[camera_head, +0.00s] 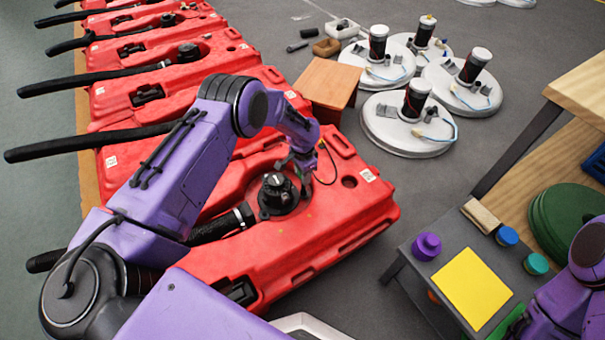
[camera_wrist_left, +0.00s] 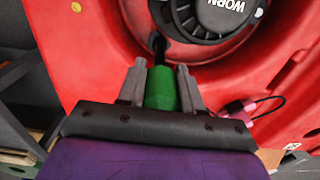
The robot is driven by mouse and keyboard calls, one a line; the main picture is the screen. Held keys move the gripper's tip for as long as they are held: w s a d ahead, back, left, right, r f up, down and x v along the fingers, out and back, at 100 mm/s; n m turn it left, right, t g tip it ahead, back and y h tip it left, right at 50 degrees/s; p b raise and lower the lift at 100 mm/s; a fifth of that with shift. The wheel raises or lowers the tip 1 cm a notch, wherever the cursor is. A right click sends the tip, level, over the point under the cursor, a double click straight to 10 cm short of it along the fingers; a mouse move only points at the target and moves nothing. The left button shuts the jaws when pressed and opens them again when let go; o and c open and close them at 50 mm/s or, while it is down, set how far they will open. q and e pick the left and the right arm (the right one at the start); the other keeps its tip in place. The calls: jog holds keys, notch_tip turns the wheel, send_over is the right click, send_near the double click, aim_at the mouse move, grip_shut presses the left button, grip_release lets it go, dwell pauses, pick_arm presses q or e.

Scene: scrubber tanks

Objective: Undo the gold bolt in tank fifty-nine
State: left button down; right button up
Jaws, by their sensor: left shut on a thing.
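My left gripper (camera_head: 301,174) is over the nearest red tank (camera_head: 340,225), beside its black round motor unit (camera_head: 277,190). In the left wrist view my left gripper (camera_wrist_left: 162,88) is shut on the green handle (camera_wrist_left: 161,90) of a tool. The tool's dark shaft points at the tank's round recess, next to the black unit marked "WORN" (camera_wrist_left: 222,10). I cannot tell whether the tool tip touches a bolt. No tank number is readable.
More red tanks (camera_head: 150,95) with black hoses stand in a row at the back left. White round scrubber decks (camera_head: 408,135) lie on the floor behind. A grey stand (camera_head: 420,262) with a yellow pad (camera_head: 471,288) is at right, beside my right arm. A brown box (camera_head: 325,85) stands behind the tank.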

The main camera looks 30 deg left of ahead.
pick_arm(q)
notch_tip(320, 180, up, 5)
jog(key=p, duration=0.3)
jog(key=shift+p, duration=0.3)
jog(key=shift+f, duration=0.1)
